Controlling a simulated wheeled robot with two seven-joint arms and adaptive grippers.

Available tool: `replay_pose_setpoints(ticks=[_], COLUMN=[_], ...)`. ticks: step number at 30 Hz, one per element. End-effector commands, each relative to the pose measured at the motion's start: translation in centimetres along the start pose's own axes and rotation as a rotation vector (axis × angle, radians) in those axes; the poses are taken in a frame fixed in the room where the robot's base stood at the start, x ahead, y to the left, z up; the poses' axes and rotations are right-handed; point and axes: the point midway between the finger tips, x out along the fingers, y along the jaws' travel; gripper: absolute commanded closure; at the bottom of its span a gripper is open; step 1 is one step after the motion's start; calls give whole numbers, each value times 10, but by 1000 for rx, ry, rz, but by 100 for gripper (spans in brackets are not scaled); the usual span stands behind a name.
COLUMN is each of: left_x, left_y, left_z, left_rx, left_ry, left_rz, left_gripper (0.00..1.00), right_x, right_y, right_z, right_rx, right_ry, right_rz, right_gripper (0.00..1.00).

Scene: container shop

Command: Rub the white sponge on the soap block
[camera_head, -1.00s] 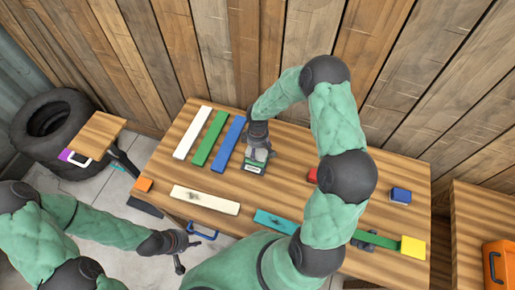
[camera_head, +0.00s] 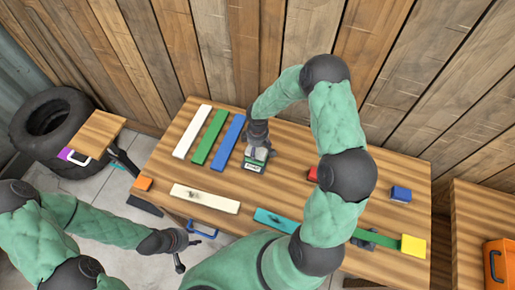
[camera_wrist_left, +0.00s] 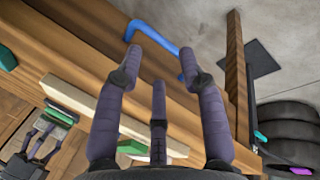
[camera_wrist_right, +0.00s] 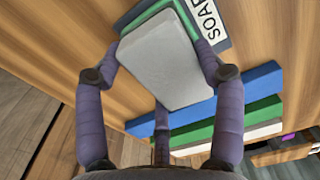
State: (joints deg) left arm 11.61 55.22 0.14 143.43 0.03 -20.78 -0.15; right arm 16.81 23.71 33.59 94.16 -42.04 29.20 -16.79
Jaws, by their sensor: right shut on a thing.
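The white sponge (camera_wrist_right: 158,60) is a pale grey-white block between the fingers of my right gripper (camera_wrist_right: 160,65) in the right wrist view. It lies over the green soap block (camera_wrist_right: 133,13), whose white "SOAP" label (camera_wrist_right: 205,22) shows at its edge. The sponge hides most of the soap top, and I cannot tell how firmly they touch. In the head view my right gripper (camera_head: 258,152) is shut on the sponge above the soap block (camera_head: 254,167) on the table. My left gripper (camera_wrist_left: 160,65) is open and empty near the table's front edge, by a blue handle (camera_wrist_left: 150,30).
White (camera_head: 192,131), green (camera_head: 210,138) and blue (camera_head: 231,142) bars lie left of the soap. A cream bar (camera_head: 205,198) and a teal bar (camera_head: 276,220) lie along the front. Red (camera_head: 312,174), blue (camera_head: 401,194) and yellow (camera_head: 413,246) blocks are on the right.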

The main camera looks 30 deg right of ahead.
Motion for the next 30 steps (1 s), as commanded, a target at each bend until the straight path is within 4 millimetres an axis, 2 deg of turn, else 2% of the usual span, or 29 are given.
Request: replay_pose_setpoints(ticks=[30], left_x=[7], left_y=[-2], left_z=[0], left_rx=[0], left_ry=[0], left_rz=[0], left_gripper=[60], right_x=[8], right_y=[0], right_z=[0], right_rx=[0], right_ry=[0], right_rz=[0], right_gripper=[57])
